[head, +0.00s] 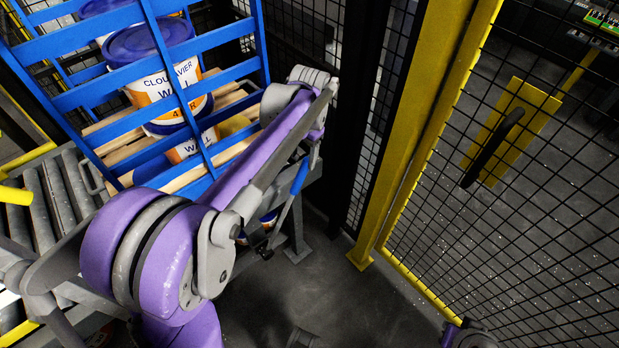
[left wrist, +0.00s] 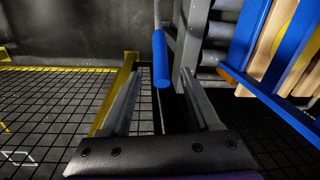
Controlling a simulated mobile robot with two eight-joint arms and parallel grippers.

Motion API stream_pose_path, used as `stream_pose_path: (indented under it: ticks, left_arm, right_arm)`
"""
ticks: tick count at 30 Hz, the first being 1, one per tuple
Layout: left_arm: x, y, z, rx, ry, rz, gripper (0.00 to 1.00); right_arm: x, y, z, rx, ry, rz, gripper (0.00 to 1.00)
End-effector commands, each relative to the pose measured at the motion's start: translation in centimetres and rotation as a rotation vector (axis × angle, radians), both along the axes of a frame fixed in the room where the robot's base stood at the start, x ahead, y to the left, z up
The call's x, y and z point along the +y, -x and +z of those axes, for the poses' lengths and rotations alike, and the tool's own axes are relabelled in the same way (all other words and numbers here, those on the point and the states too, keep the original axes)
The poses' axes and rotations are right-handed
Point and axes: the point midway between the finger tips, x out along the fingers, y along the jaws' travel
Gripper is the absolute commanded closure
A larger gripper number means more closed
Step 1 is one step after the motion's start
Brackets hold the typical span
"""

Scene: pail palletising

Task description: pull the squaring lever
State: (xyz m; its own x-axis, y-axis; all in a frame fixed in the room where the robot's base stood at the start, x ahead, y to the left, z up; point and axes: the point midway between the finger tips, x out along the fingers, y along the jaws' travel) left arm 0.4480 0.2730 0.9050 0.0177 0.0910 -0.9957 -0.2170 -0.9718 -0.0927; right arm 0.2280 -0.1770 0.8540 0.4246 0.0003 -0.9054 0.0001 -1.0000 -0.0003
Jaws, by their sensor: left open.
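The squaring lever shows its blue grip (head: 299,178) in the head view, on a thin metal rod at the right side of the blue frame, beyond my left arm. In the left wrist view the blue grip (left wrist: 160,58) hangs from a grey rod, just ahead of and between the fingertips of my left gripper (left wrist: 161,76). That gripper is open, with one finger on each side of the grip's line and a visible gap on both sides. In the head view my purple left arm hides most of that gripper.
A blue slatted frame (head: 133,72) stands before pails (head: 165,75) on a wooden pallet (head: 240,150). Rollers (head: 45,190) lie at left. A yellow post (head: 410,120) and black mesh fence (head: 540,210) stand to the right. Grey floor (head: 330,290) is clear between.

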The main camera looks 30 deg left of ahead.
Motion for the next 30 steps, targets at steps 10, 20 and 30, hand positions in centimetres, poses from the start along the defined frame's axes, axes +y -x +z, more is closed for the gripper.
stream_pose_path:
  ticks: [10,20,30]
  left_arm:
    - [0.5,-0.1,-6.4,-0.002,0.000,0.001,0.37]
    - [0.8,-0.2,-9.7,-0.003,0.001,0.000,0.37]
    - [0.8,-0.2,-9.9,-0.003,0.001,0.000,0.46]
  right_arm:
    - [0.0,0.1,-0.8,0.002,0.000,0.000,1.00]
    - [0.0,0.1,-1.1,0.004,0.000,0.000,1.00]
    - [0.0,0.1,-1.1,0.003,0.000,0.000,1.00]
